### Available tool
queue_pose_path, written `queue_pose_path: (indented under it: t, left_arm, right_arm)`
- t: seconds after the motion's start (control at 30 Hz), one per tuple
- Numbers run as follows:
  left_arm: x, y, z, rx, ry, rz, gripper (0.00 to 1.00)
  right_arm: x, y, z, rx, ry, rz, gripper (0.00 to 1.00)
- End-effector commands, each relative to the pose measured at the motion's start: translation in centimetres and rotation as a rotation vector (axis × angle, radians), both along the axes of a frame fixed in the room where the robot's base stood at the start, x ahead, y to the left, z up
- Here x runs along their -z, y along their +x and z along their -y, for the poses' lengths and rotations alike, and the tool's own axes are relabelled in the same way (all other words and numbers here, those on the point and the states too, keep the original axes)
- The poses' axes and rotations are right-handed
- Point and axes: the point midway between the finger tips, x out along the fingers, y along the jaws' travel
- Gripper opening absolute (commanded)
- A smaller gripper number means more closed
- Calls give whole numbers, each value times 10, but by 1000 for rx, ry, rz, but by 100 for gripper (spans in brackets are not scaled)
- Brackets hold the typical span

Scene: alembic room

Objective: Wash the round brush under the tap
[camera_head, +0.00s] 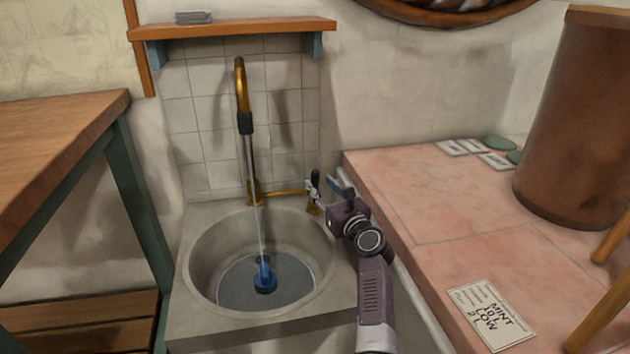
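A brass tap (241,88) with a black nozzle stands behind a round grey sink (205,262). A thin pale stream of water (257,205) runs from the nozzle into the basin. A small blue object (264,280), with a round base and an upright stub, stands in the basin under the stream; it looks like the round brush, but its bristles cannot be made out. My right gripper (318,190) is at the tap's valve, right of the basin. Its wrist hides part of it, so its grip on the valve handle is unclear. My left gripper is not in view.
A wooden shelf (235,28) hangs above the tap. A wooden table (60,130) stands at the left. A pink tiled counter (430,200) at the right holds a large brown vessel (575,120), a written card (490,314) and several small flat items.

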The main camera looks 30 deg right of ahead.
Motion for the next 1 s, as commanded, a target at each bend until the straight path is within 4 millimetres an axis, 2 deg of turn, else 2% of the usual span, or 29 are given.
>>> queue_pose_path:
  t: [0.13, 0.3, 0.7, 1.0]
  left_arm:
    - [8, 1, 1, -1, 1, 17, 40]
    - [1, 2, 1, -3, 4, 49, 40]
    - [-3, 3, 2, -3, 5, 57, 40]
    - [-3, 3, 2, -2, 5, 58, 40]
  right_arm:
    - [3, 24, 1, -1, -1, 1, 35]
    - [2, 40, 2, -1, -1, 0, 35]
    - [0, 46, 3, -1, -1, -1, 34]
    - [0, 46, 3, -1, -2, -1, 1]
